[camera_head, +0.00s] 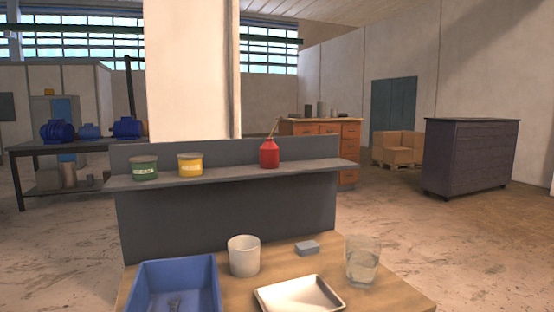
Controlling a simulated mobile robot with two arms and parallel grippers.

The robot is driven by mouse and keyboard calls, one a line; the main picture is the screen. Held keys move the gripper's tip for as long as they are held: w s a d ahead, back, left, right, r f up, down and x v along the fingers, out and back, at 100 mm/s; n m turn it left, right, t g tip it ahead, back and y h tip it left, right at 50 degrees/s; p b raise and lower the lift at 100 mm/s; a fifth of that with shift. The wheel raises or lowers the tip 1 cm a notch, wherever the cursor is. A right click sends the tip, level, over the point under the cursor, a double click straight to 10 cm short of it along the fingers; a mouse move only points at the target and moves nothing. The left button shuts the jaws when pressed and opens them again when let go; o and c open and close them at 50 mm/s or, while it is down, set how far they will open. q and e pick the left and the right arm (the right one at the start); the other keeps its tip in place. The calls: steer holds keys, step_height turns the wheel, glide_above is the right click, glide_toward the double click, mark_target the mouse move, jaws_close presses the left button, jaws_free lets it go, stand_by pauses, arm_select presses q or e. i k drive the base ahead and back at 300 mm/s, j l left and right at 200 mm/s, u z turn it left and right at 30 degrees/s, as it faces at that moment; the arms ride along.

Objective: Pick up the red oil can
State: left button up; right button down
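The red oil can (269,154) stands upright on the right part of a grey shelf (225,174). It has a thin spout pointing up from its top. A yellow tin (190,164) and a green tin (144,168) stand to its left on the same shelf, with a gap between the yellow tin and the oil can. Neither of my grippers shows in the head view.
Below the shelf, a wooden table (385,296) bears a blue bin (176,268), a white cup (244,256), a white tray (299,295), a small grey block (307,248) and a clear glass (363,262). A grey panel backs the shelf. Open floor lies to the right.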

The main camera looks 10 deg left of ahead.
mark_target(269, 151)
steer(key=i+l+z, duration=0.55)
steer(key=z, duration=0.25)
steer(key=i+l+z, duration=0.1)
steer(key=i+z, duration=0.7)
steer(key=i+l, duration=0.1)
steer(key=i, duration=0.6)
steer(key=i+l, duration=0.1)
steer(key=i, duration=0.65)
steer(key=i+j+u, duration=0.15)
steer(key=u, duration=0.25)
steer(key=i+u, duration=0.65)
steer(key=u, duration=0.15)
steer(key=i+u, duration=0.25)
steer(key=u, duration=0.15)
steer(key=i+l+u, duration=0.2)
steer(key=u, duration=0.2)
steer(key=i+j+u, duration=0.1)
steer(key=i+u, duration=0.15)
steer(key=u, duration=0.2)
steer(key=i+u, duration=0.4)
steer(key=i+l+u, duration=0.1)
steer(key=u, duration=0.35)
steer(key=i+l+u, duration=0.2)
steer(key=u, duration=0.2)
steer(key=i+l+u, duration=0.25)
steer(key=u, duration=0.2)
steer(key=i+l+u, duration=0.2)
steer(key=l+u, duration=0.2)
